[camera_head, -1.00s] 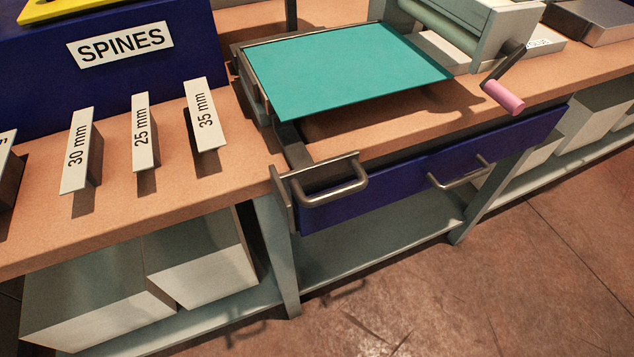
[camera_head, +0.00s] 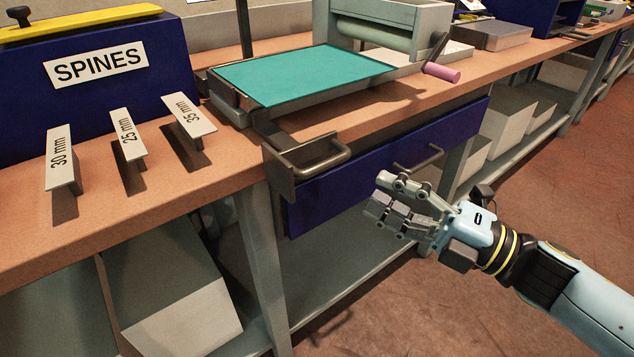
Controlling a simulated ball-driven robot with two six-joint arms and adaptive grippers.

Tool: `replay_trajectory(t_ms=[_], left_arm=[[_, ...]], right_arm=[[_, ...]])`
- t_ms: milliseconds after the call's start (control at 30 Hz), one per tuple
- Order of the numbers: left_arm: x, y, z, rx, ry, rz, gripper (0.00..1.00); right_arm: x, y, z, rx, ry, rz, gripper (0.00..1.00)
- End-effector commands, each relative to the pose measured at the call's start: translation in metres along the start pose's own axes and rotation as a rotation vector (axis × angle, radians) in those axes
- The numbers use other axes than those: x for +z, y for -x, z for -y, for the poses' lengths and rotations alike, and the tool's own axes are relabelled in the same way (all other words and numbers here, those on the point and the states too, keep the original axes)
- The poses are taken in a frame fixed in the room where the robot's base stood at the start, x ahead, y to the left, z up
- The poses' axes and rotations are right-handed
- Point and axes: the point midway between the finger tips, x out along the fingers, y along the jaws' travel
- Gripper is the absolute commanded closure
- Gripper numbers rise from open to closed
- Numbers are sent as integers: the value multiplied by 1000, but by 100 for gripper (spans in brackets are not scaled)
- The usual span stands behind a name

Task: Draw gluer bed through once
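The gluer bed (camera_head: 300,76) is a flat teal plate on a grey frame on the bench, in front of the grey roller housing (camera_head: 425,15). A metal bar handle (camera_head: 328,160) on a dark bracket sticks out past the bench's front edge, at the end of a dark arm from the bed. My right gripper (camera_head: 379,196) is open and empty, in front of the blue drawer, to the right of and below that handle, apart from it. My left gripper is not in view.
A pink-gripped crank (camera_head: 442,72) juts from the housing's right side. A blue drawer (camera_head: 365,172) with its own handle (camera_head: 420,160) is under the bench top. Spine strips (camera_head: 127,135) stand at left by a blue SPINES box (camera_head: 100,95). Floor at right is clear.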

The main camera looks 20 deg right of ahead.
Motion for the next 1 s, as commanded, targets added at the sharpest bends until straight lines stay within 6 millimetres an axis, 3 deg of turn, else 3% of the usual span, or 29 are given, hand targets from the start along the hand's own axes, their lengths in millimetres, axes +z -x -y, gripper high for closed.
replay_trajectory(t_ms=[100,200,500,900,1000], left_arm=[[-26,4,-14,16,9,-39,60],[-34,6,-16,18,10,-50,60],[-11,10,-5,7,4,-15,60],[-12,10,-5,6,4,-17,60],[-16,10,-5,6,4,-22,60]], right_arm=[[1,-21,-4,7,-2,3,64],[1,-42,-5,8,-3,4,64],[1,-91,-3,3,-5,5,64],[1,-100,-2,1,-6,4,64],[1,-100,-2,1,-6,4,75]])
